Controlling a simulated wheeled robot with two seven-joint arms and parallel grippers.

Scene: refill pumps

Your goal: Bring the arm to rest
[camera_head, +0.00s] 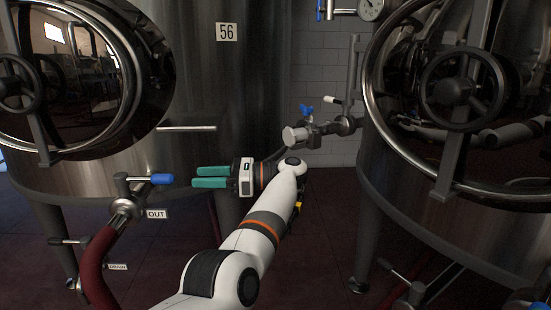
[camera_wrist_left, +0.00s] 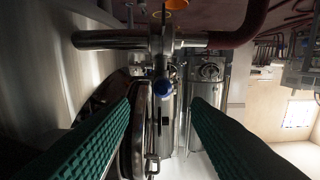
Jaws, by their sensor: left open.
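My left arm (camera_head: 262,222) reaches up from the bottom middle of the head view, and its gripper points left. The left gripper (camera_head: 196,177) has two teal fingers, open and parallel, with nothing between them. Its tips are a short way right of the blue valve handle (camera_head: 161,179) on the outlet marked OUT, with a gap visible between them. In the left wrist view, the blue handle end (camera_wrist_left: 164,89) shows beyond the two ribbed teal fingers, near the picture's middle. My right gripper is not in view.
A steel tank (camera_head: 255,90) marked 56 stands behind the gripper. A red hose (camera_head: 93,268) hangs from its outlet. Another tank (camera_head: 385,190) with a round hatch stands at right. A pipe fitting with a blue knob (camera_head: 306,109) is close behind my wrist. Dark floor shows between the tanks.

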